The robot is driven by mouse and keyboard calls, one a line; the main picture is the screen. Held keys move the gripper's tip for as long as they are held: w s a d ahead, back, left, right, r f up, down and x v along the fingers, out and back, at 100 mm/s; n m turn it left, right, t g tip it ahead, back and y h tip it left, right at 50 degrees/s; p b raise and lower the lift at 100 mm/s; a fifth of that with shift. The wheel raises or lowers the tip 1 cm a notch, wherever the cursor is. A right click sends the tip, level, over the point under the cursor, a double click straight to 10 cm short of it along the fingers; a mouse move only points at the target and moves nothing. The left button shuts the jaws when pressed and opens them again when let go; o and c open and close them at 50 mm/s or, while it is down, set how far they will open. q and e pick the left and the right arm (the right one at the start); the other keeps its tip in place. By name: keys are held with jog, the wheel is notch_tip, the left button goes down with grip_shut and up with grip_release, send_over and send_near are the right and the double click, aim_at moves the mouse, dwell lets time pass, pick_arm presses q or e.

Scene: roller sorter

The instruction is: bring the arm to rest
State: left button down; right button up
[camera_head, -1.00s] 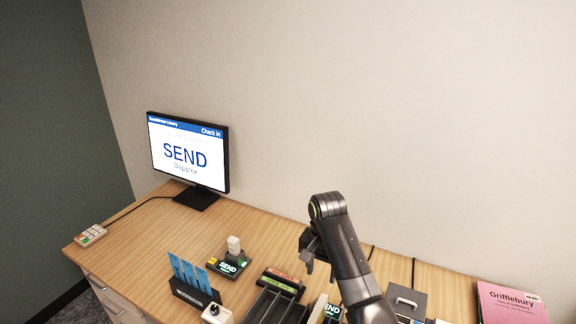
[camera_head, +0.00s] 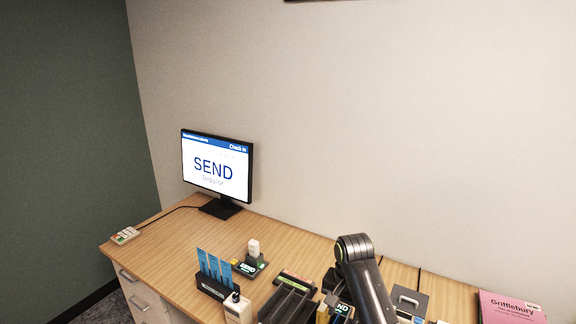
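One dark arm of mine rises from the bottom edge right of centre, taken as my right. Its gripper (camera_head: 330,282) points down on the arm's left side, low over the desk items. It is small and dark, so I cannot tell whether its fingers are open or shut, or whether it holds anything. My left gripper is not in view.
The wooden desk (camera_head: 285,240) has a monitor (camera_head: 217,166) reading SEND, a keypad (camera_head: 125,235), a holder with blue cards (camera_head: 213,272), a dark slotted tray (camera_head: 287,303), a stamp (camera_head: 253,250) and a pink Grifflebury sign (camera_head: 510,308).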

jog(key=s+d+f+n+t, duration=0.1)
jog(key=s+d+f, duration=0.4)
jog(key=s, duration=0.2)
jog(key=s+d+f+n+t, duration=0.1)
jog(key=s+d+f, duration=0.5)
jog(key=s, duration=0.2)
jog(key=s+d+r+n+t+h, duration=0.1)
jog(key=s+d+r+n, duration=0.15)
jog(key=s, duration=0.75)
jog(key=s+d+r+n+t+h, duration=0.15)
jog(key=s+d, duration=0.25)
jog(key=s, duration=0.6)
notch_tip(320, 180, down, 31)
jog(key=d+g+y+b, duration=0.1)
jog(key=g+b, duration=0.1)
jog(key=b, duration=0.6)
pick_arm(q)
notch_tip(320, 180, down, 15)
jog(key=b, duration=0.6)
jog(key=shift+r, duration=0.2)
pick_arm(e)
jog(key=s+f, duration=0.7)
jog(key=f, duration=0.5)
jog(key=s+a+f+g, duration=0.1)
jog(key=s+f, duration=0.7)
jog(key=f, duration=0.3)
jog(key=shift+s+f+m, duration=0.2)
jog(key=shift+f+m, duration=0.1)
jog(key=shift+f, duration=0.05)
